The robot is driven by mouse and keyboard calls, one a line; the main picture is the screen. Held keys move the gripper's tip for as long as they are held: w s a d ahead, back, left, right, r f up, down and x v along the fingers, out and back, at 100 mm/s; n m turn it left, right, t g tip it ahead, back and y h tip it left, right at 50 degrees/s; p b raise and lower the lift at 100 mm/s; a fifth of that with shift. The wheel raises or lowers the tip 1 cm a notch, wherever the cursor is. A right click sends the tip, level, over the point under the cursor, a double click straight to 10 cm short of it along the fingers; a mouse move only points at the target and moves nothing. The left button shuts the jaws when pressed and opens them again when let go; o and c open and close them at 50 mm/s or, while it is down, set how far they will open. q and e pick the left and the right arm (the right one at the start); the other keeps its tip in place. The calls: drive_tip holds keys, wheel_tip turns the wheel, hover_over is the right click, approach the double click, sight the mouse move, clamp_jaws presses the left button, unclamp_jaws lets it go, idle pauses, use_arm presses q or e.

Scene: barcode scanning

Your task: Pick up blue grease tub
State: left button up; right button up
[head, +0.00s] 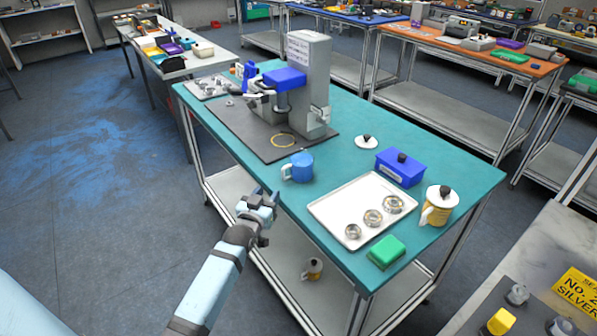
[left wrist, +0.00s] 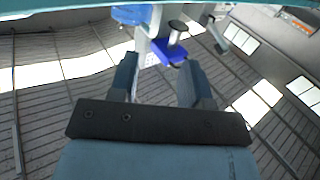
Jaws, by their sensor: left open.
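A blue, mug-shaped tub (head: 298,166) with a side handle stands upright near the front edge of the teal table (head: 240,133) in the head view. A blue box (head: 400,167) with a black knob stands farther right; which one is the grease tub is not labelled. My left gripper (head: 260,200) is open and empty, just off the table's front edge, below and left of the mug-shaped tub and apart from it. In the left wrist view, both fingers frame an empty gap (left wrist: 158,85), and a blue shape shows at the top. My right gripper is out of view.
A grey press (head: 305,80) with a blue head stands on a dark mat behind the tub. A white tray (head: 335,208) holds three metal rings. A white lidded jug (head: 438,206), a green block (head: 386,252) and a loose white lid (head: 366,142) are nearby.

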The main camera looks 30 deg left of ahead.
sight(297, 168)
use_arm(q)
drive_tip(key=shift+w+a+r+p, duration=0.15)
drive_tip(key=shift+w+a, duration=0.05)
drive_tip(key=shift+w, duration=1.3)
drive_tip(key=shift+w+a+r+p, duration=0.1)
drive_tip(key=shift+w+a+p, duration=0.05)
drive_tip(key=shift+w, duration=1.3)
drive_tip(key=shift+w+a+r+p, duration=0.15)
drive_tip(key=shift+w+a, duration=0.05)
drive_tip(key=shift+w, duration=1.3)
clamp_jaws()
